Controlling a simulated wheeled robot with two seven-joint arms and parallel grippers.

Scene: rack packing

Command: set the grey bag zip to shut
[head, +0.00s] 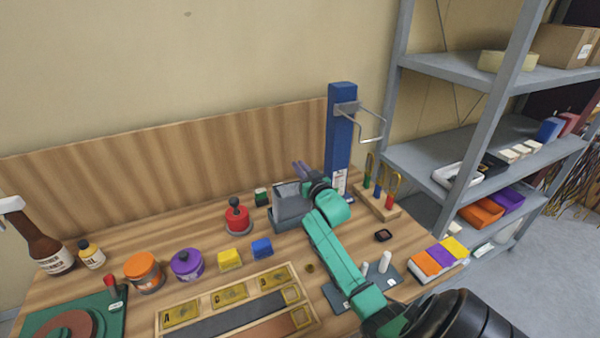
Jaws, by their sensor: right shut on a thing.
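The grey bag (290,207) stands upright on the wooden bench, near the foot of the blue post. My right gripper (303,178) is at the top right edge of the bag, its arm reaching in from the lower right. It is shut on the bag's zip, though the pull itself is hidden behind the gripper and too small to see. I cannot tell how far along the zip stands. My left gripper is not in view.
The blue post (339,135) with a metal hook stands just behind the bag. Blue (262,247) and yellow (230,260) blocks and a wooden tray (312,318) lie in front.

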